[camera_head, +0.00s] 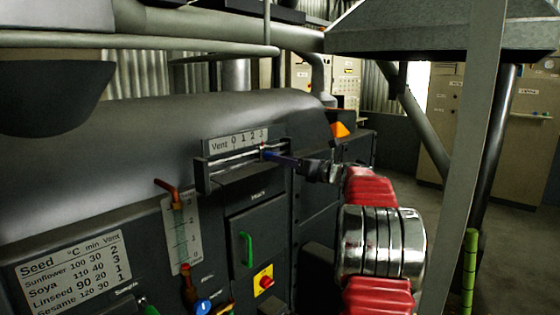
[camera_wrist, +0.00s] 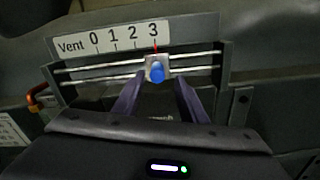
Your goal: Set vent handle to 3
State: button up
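The vent handle is a blue knob (camera_wrist: 157,73) on a pale metal slider block. The block rides on two horizontal rails, and its red pointer lines up with the 3 on the vent scale (camera_wrist: 112,38). In the wrist view my gripper (camera_wrist: 158,80) is open, with its two dark purple fingers spread left and right of the knob and gaps showing on both sides. I cannot tell how far the tips reach past the knob. In the head view my gripper (camera_head: 268,155) reaches the rails from the right, near the 3, and hides most of the knob.
A seed table plate (camera_head: 75,270) is at lower left. A red lever (camera_head: 168,190) stands beside a gauge, left of a green door handle (camera_head: 246,248) and a red button (camera_head: 266,281). A grey post (camera_head: 470,160) stands right of my arm.

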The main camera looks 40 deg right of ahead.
jog(key=s+d, duration=0.2)
jog(key=s, duration=0.9)
dwell(0.4)
